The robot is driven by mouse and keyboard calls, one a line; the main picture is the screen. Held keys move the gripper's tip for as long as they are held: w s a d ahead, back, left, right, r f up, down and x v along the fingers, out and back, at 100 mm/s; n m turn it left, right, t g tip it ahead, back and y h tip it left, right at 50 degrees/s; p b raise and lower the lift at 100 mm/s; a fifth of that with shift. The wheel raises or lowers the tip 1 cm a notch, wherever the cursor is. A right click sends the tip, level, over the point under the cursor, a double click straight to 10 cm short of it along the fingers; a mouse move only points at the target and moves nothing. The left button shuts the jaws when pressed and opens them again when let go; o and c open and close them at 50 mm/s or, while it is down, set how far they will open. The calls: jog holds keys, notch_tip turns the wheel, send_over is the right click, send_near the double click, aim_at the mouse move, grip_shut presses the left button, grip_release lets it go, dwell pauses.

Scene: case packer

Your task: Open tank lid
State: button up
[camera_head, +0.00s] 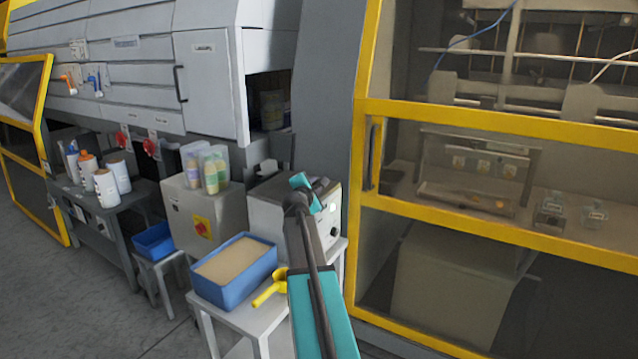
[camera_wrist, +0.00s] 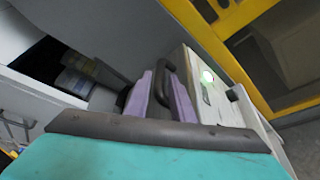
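The tank is a pale box (camera_head: 268,217) with dark knobs on its right face, standing beside the yellow-framed machine in the head view. My teal arm covers part of it, and my gripper is mostly hidden behind the arm there. The lid looks closed.
A blue tub of granules (camera_head: 236,287) with a yellow scoop (camera_head: 269,287) stands on a stool left of my arm. A grey box (camera_head: 205,219) carrying bottles (camera_head: 211,170) is left of the tank. The yellow-framed machine door (camera_head: 490,118) closes off the right.

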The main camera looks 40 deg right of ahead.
jog(key=shift+p+x, duration=0.35)
jog(key=shift+x, duration=2.4)
grip_shut()
